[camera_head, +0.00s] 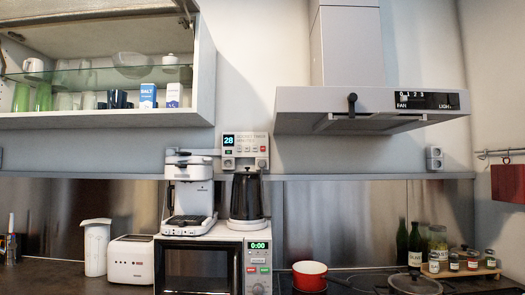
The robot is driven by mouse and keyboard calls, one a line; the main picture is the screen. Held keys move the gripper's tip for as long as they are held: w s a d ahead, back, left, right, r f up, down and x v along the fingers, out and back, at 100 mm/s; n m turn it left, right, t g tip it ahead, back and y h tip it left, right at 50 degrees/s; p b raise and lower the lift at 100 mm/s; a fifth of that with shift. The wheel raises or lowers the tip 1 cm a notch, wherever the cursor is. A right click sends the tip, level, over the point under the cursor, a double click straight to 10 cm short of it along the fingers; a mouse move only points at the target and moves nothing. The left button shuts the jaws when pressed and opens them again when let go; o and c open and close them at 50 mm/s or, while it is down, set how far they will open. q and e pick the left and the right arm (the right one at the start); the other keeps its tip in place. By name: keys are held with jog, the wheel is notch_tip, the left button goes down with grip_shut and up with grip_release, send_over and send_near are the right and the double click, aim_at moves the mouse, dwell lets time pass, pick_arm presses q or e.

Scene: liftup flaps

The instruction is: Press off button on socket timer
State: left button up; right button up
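The socket timer (245,145) is a light panel on the wall above the coffee maker, with a dark display reading 28. A row of small buttons runs under its printed label. One small red button (263,149) sits at the right end of the row; its lettering is too small to read. Sockets or plugs show along its lower part, just above the dark jug. Neither of my grippers is in view.
A white coffee maker (190,192) and a dark jug (246,197) stand on the microwave (205,262) below the timer. An open wall cabinet (205,75) hangs at upper left and a range hood (300,102) at right. A red pot (310,277) sits on the hob.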

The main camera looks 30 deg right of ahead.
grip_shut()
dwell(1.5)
